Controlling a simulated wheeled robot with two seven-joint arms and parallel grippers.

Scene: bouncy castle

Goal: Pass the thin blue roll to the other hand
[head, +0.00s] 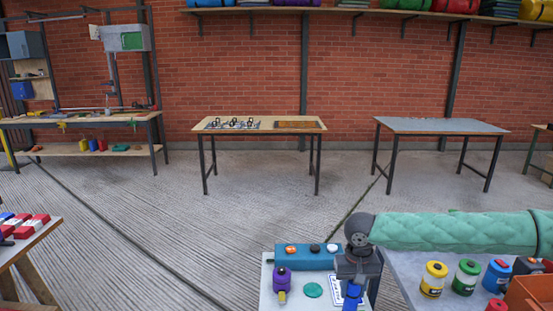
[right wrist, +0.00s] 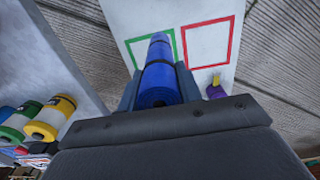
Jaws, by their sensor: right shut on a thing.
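The thin blue roll (head: 352,295) is in my right gripper (head: 355,283), at the bottom of the head view, over the small white-topped table. In the right wrist view the roll (right wrist: 158,78) sits between the two dark fingers, its far end pointing away from the palm. My right gripper (right wrist: 158,92) is shut on it. The roll's lower part is cut off by the head view's bottom edge. My left gripper is in neither view.
The white tabletop (right wrist: 130,15) has green and red outlines. A blue box with buttons (head: 300,258), a purple item with a yellow tip (head: 281,278) and a green disc (head: 314,290) are near the roll. Yellow (head: 433,280) and green (head: 466,278) rolls stand on the right.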

